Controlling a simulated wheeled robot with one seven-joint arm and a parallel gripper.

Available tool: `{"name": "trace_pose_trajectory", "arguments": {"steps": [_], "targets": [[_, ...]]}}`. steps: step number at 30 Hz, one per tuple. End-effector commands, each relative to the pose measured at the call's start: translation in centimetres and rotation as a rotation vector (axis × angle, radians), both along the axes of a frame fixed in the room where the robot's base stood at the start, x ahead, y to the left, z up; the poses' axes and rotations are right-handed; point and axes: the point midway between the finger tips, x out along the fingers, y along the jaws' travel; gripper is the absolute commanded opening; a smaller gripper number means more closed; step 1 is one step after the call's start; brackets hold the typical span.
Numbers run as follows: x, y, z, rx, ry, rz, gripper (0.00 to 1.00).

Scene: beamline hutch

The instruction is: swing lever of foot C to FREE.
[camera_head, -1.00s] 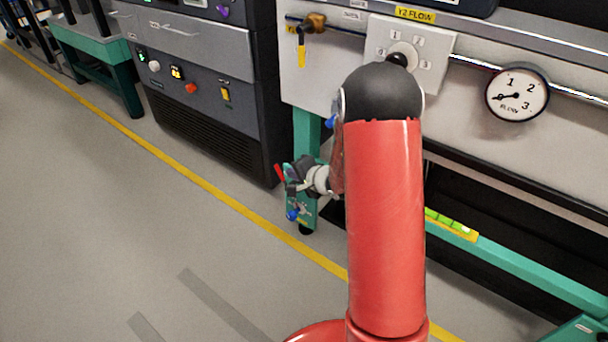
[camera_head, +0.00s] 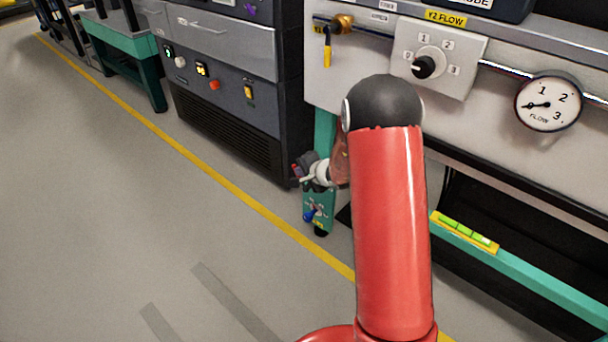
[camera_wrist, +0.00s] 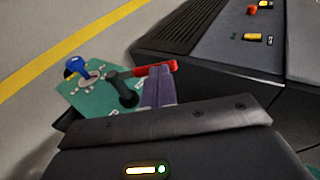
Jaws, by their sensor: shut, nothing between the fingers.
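The foot's teal plate (camera_head: 318,203) stands low by the bench leg in the head view. It also shows in the wrist view (camera_wrist: 98,104), with a blue knob (camera_wrist: 77,67) at its far end. The lever has a dark arm (camera_wrist: 122,88) and a red handle (camera_wrist: 155,69) pointing right in the wrist view. My gripper (camera_wrist: 160,84) is shut and empty, its fingers right beside the red handle; I cannot tell whether they touch it. In the head view my gripper (camera_head: 308,167) is above the plate, partly covering the lever. The plate's markings are too small or hidden to read.
A dark cabinet (camera_head: 225,100) stands behind and left of the foot. A teal bench rail (camera_head: 540,275) with a level (camera_head: 465,232) runs to the right. A panel with a Y2 FLOW knob (camera_head: 428,66) and a gauge (camera_head: 548,103) is above. The floor at left is clear.

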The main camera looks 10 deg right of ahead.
Motion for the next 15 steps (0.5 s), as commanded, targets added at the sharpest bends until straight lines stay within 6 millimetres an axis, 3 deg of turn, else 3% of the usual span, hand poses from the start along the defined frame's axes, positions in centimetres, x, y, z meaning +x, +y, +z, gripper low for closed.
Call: {"name": "trace_pose_trajectory", "arguments": {"steps": [6,15], "targets": [[0.92,0.7,0.02,-0.085,0.115,0.001,0.0],[1.11,0.73,-0.3,-0.109,0.145,-0.003,0.0]]}}
